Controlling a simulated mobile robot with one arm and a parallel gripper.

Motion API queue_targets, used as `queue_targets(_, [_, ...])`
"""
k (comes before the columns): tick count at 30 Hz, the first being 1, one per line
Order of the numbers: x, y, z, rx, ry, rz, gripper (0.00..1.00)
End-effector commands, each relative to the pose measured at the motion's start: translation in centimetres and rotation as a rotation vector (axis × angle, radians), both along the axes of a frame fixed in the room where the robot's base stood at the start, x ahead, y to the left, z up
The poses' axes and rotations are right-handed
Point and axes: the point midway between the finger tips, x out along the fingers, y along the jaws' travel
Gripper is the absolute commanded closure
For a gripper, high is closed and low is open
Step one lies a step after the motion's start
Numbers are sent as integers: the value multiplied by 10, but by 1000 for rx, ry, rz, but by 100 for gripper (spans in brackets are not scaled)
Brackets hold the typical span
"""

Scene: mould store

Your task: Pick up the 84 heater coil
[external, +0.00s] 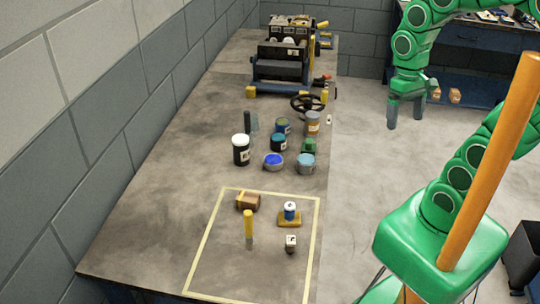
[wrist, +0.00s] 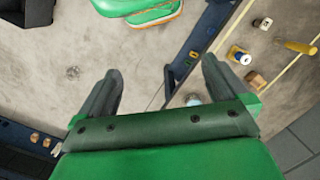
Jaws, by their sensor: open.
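I cannot read a label that says 84, so I cannot tell for sure which piece is the heater coil.
A black handwheel (external: 307,103) and a machine (external: 280,65) stand behind. Walls bound the bench (external: 160,180) at left and back. Floor between my gripper and the bench is clear.

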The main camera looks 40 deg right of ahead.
Motion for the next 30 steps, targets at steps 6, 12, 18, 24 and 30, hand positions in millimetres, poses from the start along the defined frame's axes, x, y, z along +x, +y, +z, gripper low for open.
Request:
queue_targets(6, [-27,-23,-2,-20,-3,76,0])
queue_targets(12, [-33,-28,-3,-25,-3,97,0])
queue_targets(18, [-33,-27,-3,-25,-2,96,28])
queue_targets(24, [-33,-27,-3,-25,-2,96,39])
queue_targets(30, [-30,-28,-3,-31,1,104,39])
